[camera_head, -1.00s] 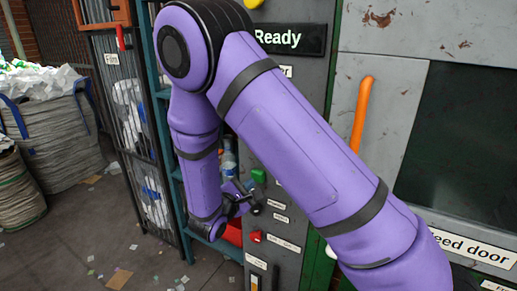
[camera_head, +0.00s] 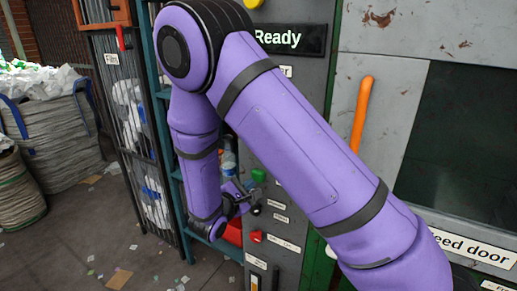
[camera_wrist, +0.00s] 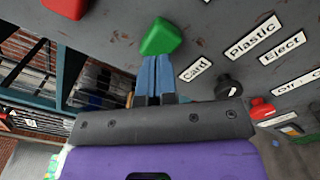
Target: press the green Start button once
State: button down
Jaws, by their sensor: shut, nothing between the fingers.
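The green button (camera_head: 258,175) sits on the grey control panel (camera_head: 285,180), partly beside my arm in the head view. In the wrist view, the green button (camera_wrist: 160,37) stands out from the panel just beyond my fingertips. My gripper (camera_wrist: 155,60) is shut and empty, its two blue fingers side by side and pointing at the button. The tips meet the button's lower edge in the picture; I cannot tell whether they touch it. In the head view, my gripper (camera_head: 247,188) is small and just left of and below the button.
A black knob (camera_wrist: 228,87) with Card, Plastic and Eject labels and a red button (camera_wrist: 261,108) are close by on the panel. The display (camera_head: 290,39) reads Ready. An orange handle (camera_head: 361,113) stands to the right. A teal frame (camera_head: 165,150) stands left.

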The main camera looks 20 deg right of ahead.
jog(key=shift+w+d, duration=0.1)
jog(key=shift+x, duration=1.4)
jog(key=shift+v, duration=1.6)
notch_tip(320, 180, up, 10)
send_over(256, 177)
jog(key=v, duration=0.5)
jog(key=shift+w+d, duration=0.1)
jog(key=shift+d, duration=0.05)
